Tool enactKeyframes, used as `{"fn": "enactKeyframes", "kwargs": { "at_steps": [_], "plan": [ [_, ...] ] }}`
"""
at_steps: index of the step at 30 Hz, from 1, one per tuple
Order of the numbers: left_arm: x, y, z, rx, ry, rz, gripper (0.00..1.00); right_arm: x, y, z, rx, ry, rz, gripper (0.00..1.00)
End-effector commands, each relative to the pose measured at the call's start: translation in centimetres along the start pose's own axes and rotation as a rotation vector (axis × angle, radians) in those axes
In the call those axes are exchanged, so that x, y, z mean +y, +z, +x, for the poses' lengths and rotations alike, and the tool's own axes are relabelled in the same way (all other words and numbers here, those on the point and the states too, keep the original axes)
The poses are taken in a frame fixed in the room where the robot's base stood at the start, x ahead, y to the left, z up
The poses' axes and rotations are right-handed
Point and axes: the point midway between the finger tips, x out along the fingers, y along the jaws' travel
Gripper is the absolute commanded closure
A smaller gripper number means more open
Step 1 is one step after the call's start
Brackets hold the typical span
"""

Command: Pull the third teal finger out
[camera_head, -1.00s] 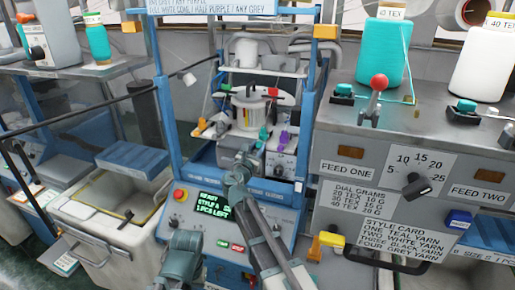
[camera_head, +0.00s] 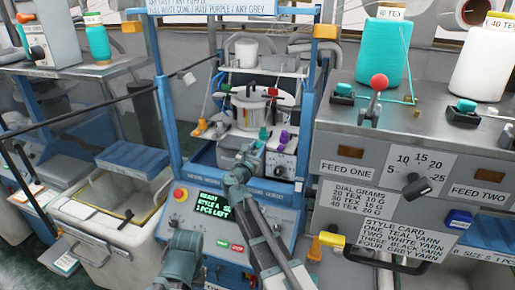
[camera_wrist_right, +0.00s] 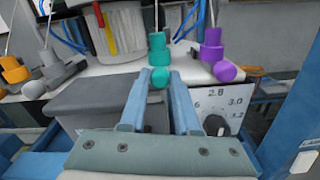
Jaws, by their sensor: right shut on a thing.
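The finger looks seated upright in the row.
A purple finger (camera_wrist_right: 211,50) stands close to the right, and grey (camera_wrist_right: 53,65) and orange (camera_wrist_right: 14,72) fingers stand to the left. A dial plate (camera_wrist_right: 215,108) is just right of my gripper. Blue frame posts (camera_head: 168,120) flank the machine.

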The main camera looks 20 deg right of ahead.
Motion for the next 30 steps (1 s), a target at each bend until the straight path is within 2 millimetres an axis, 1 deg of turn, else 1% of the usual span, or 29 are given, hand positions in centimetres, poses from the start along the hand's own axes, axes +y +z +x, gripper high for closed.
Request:
{"fn": "enactKeyframes", "kwargs": {
  "at_steps": [2, 4, 9, 17, 18, 22, 30],
  "plan": [
    [0.0, 0.0, 0.0, 0.0, 0.0, 0.0, 1.0, 0.0, 0.0, -0.2, 0.0, 0.0, 0.0, 1.0],
    [0.0, 0.0, 0.0, 0.0, 0.0, 0.0, 1.0, -0.1, 0.0, -0.9, 0.0, 0.001, 0.0, 1.0],
    [0.0, 0.0, 0.0, 0.0, 0.0, 0.0, 1.0, -0.1, 0.0, -3.3, 0.001, 0.002, 0.0, 1.0],
    [0.0, 0.0, 0.0, 0.0, 0.0, 0.0, 1.0, 0.0, -0.1, -3.3, 0.002, 0.0, 0.002, 1.0],
    [0.0, 0.0, 0.0, 0.0, 0.0, 0.0, 1.0, 0.0, -0.1, -3.4, 0.002, 0.0, 0.002, 0.62],
    [0.0, 0.0, 0.0, 0.0, 0.0, 0.0, 1.0, 0.0, -0.1, -3.3, 0.001, 0.0, 0.001, 0.39],
    [0.0, 0.0, 0.0, 0.0, 0.0, 0.0, 1.0, 0.0, 0.0, -3.2, 0.0, 0.0, 0.0, 0.39]
  ]
}}
